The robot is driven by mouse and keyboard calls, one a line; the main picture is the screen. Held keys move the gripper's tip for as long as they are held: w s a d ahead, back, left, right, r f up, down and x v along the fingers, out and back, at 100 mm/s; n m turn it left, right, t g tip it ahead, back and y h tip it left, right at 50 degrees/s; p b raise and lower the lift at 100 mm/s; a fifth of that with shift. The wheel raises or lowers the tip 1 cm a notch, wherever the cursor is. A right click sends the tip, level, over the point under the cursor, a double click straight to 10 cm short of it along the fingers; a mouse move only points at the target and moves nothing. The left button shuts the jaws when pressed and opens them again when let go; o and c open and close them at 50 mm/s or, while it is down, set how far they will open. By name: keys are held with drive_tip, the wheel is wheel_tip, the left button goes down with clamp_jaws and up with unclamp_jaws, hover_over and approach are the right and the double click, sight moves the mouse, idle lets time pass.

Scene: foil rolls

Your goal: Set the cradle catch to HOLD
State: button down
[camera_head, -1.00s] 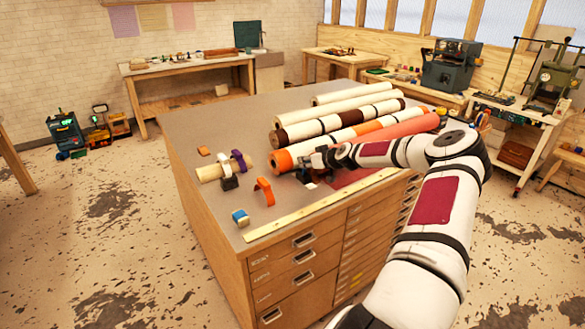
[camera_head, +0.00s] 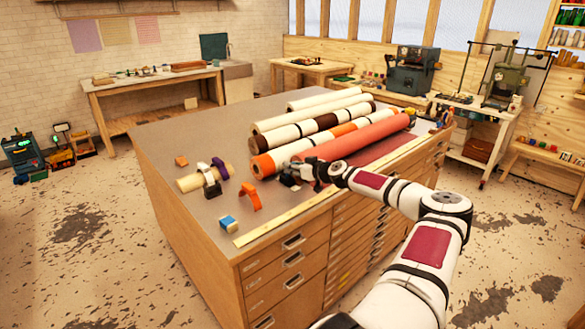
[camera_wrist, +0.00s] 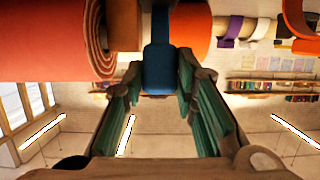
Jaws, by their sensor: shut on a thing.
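My gripper (camera_head: 308,173) is at the near end of the red roll (camera_head: 352,143) on the cabinet top. In the wrist view its green-padded fingers (camera_wrist: 160,85) are shut on a dark blue piece (camera_wrist: 160,68), which may be the catch handle; I cannot tell for sure. The red roll's coiled end (camera_wrist: 98,40) is beside this piece in the wrist view. A small dark block (camera_head: 289,178) sits just left of my gripper in the head view. No HOLD mark is readable, so the catch's setting cannot be told.
Several other rolls (camera_head: 310,118) lie behind the red one. A yellow ruler (camera_head: 285,224) runs along the front edge.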

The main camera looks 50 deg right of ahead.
drive_tip(key=shift+s, duration=0.1)
drive_tip(key=c, duration=1.3)
unclamp_jaws()
drive_tip(key=v, duration=1.2)
drive_tip(key=shift+a+f, duration=0.1)
drive_tip(key=shift+f, duration=0.05)
